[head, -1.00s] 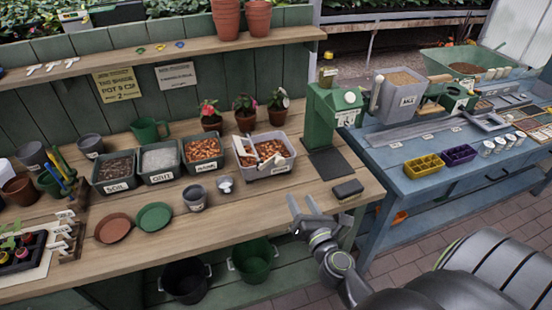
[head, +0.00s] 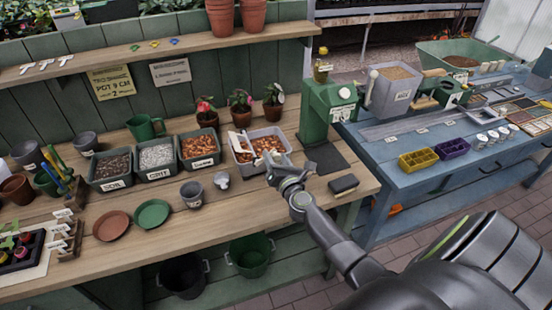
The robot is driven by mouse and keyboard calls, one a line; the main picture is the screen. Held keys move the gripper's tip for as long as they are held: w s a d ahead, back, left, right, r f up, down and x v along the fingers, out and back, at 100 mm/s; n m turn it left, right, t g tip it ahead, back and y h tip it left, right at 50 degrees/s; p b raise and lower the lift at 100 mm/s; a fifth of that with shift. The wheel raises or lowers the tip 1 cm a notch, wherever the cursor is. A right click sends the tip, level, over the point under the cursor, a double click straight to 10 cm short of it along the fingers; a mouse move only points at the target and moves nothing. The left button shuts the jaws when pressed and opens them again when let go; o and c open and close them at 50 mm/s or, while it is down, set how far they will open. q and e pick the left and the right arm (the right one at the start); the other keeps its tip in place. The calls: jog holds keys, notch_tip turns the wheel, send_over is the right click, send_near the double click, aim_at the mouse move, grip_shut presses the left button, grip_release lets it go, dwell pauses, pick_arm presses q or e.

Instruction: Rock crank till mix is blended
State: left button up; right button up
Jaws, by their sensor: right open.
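A grey hopper (head: 396,97) with a white label and brown mix in its top stands on the blue table at the right. A pale upright handle (head: 371,83) shows at its left side; I cannot tell whether it is the crank. A green machine (head: 320,110) with a round white knob stands at the right end of the wooden bench. My right gripper (head: 284,170) is open and empty over the bench, in front of the grey tub (head: 258,163) of brown chips. It is apart from the hopper and the green machine. My left gripper is out of view.
Labelled tubs of soil (head: 110,169), grit (head: 157,158) and brown chips (head: 200,148) line the wooden bench (head: 240,210). A dark block (head: 343,184) lies at its front right. Yellow (head: 418,160) and purple (head: 452,149) trays sit on the blue table (head: 400,185).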

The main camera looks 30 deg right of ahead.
jog(key=shift+w, duration=0.25)
jog(key=shift+s, duration=0.1)
grip_shut()
